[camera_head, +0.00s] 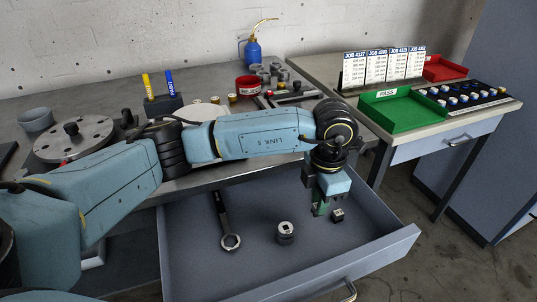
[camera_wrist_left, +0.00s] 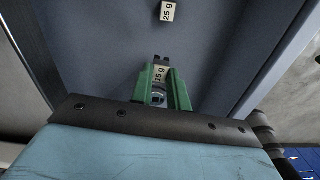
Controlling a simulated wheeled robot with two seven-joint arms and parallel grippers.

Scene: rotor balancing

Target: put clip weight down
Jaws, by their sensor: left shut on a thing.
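My left gripper (camera_head: 320,208) reaches over the open drawer (camera_head: 195,272), its green fingers pointing down. In the left wrist view the green fingers (camera_wrist_left: 164,90) are shut on a small dark clip weight (camera_wrist_left: 159,73) with a pale "15 g" label. The held weight is hidden in the head view; I cannot tell whether it touches the drawer floor. A second clip weight, labelled "25 g" (camera_wrist_left: 167,11), lies apart on the drawer floor ahead of the fingers. A small dark block with a pale top (camera_head: 338,215) lies just right of the gripper in the head view. My right gripper is not in view.
In the drawer lie a ring wrench (camera_head: 229,240) and a round metal piece (camera_head: 285,232). The drawer's front wall (camera_head: 345,266) is near the gripper. A green PASS tray (camera_head: 400,112) is on the right table. Drawer floor between the wrench and front wall is clear.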

